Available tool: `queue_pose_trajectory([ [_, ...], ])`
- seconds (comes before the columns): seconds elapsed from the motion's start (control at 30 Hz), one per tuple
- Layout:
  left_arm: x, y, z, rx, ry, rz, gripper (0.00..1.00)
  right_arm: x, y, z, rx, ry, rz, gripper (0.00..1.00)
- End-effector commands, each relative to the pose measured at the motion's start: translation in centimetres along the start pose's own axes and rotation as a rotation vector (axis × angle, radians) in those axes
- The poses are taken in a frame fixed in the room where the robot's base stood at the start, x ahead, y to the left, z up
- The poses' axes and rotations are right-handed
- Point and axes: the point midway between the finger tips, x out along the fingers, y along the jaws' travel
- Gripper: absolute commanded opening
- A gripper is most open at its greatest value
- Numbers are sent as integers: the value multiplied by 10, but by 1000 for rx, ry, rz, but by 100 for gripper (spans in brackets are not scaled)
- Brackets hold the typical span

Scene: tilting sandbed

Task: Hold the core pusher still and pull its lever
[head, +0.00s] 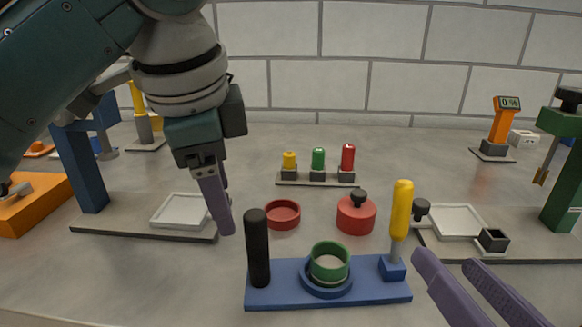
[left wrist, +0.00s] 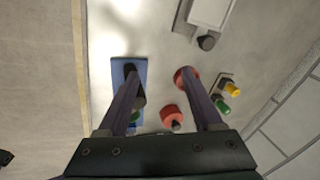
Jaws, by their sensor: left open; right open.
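The core pusher has a blue base (head: 350,288), a black upright post (head: 257,250) at its left end, a green ring (head: 330,258) in the middle and a yellow-handled lever (head: 401,210) standing nearly upright at its right end. My left gripper (head: 226,228) points down, up and left of the black post, apart from it. In the left wrist view its fingers (left wrist: 160,78) are spread and empty; the left finger partly hides the blue base (left wrist: 117,72). My right gripper (head: 448,262) is open and empty, right of the lever, its fingers cut off by the frame.
A red dish (head: 282,214) and a red pot with a black knob (head: 356,214) stand just behind the pusher. A rack (head: 317,178) with yellow, green and red pieces is further back. Grey boards with white trays lie left (head: 140,229) and right (head: 520,246).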

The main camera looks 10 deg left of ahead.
Motion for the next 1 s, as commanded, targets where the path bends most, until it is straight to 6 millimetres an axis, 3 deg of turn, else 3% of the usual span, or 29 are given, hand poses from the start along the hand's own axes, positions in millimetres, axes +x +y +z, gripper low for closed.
queue_pose_trajectory([
  [0.03,-13,-18,-3,33,-19,-20,67,0,0,0,0,0,0,50],
  [0.1,-28,-36,-4,79,-47,-31,67,0,0,0,0,0,0,50],
  [0.2,-28,-11,-24,98,-62,118,67,0,0,0,0,0,0,50],
  [0.47,-30,19,-36,70,-95,283,67,0,0,0,0,0,0,50],
  [1.0,49,44,-28,66,-98,293,67,0,0,0,0,0,0,50],
])
